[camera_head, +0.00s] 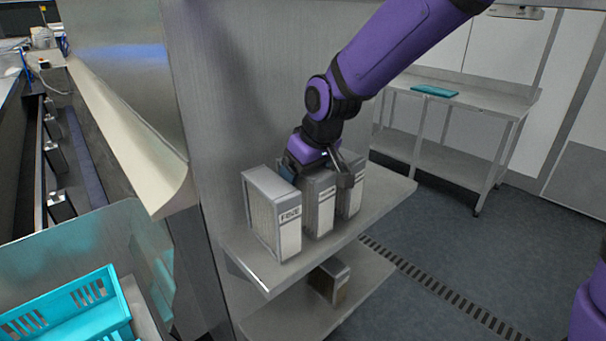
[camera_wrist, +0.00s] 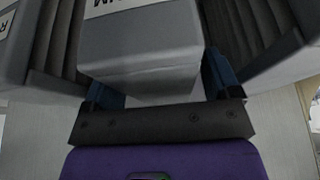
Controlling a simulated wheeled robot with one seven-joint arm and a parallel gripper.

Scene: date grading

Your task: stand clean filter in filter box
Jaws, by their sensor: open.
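Three grey, box-like filters with pleated sides stand upright in a row on the upper metal shelf (camera_head: 262,272). The left one (camera_head: 262,215) has a label that seems to read FINE. The middle one (camera_head: 320,212) is partly covered by my gripper (camera_head: 318,172), and the right one (camera_head: 355,195) is partly behind it. In the wrist view my gripper (camera_wrist: 160,85) is open, its blue-tipped fingers on either side of the middle filter (camera_wrist: 150,60); I cannot tell if they touch it. I cannot make out which object is the filter box.
A smaller box-like filter (camera_head: 330,280) with a brownish face stands on the lower shelf (camera_head: 290,322). A metal wall panel (camera_head: 225,110) rises beside the shelf. A teal crate (camera_head: 70,310) is at lower left. A steel table (camera_head: 470,95) with a teal item stands behind open floor.

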